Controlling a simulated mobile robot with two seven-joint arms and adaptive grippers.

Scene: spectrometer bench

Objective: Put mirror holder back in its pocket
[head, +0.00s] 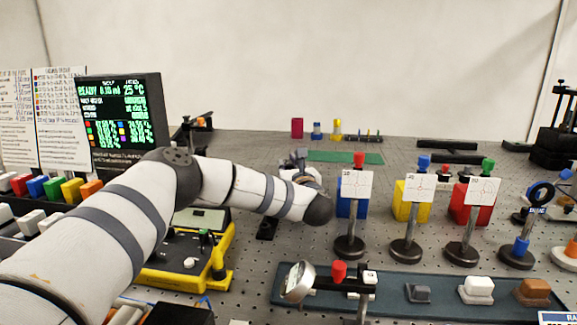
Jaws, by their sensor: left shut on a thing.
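My left arm reaches in from the left, and its gripper (301,158) is at the far end, in front of the green mat (345,157). The wrist hides most of the fingers. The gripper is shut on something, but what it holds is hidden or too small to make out. A round silver mirror in a mount (300,281) with a red knob (339,271) stands at the left part of the dark blue tray (390,307), well nearer than the gripper. I cannot tell whether this is the mirror holder of the task. No pocket can be made out clearly. My right gripper is not in view.
Three posts with white target cards (356,187) stand right of the gripper, before blue, yellow (400,207) and red blocks. Grey, white (478,288) and brown pieces sit on the tray. A yellow-edged box (160,281) lies under my arm.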

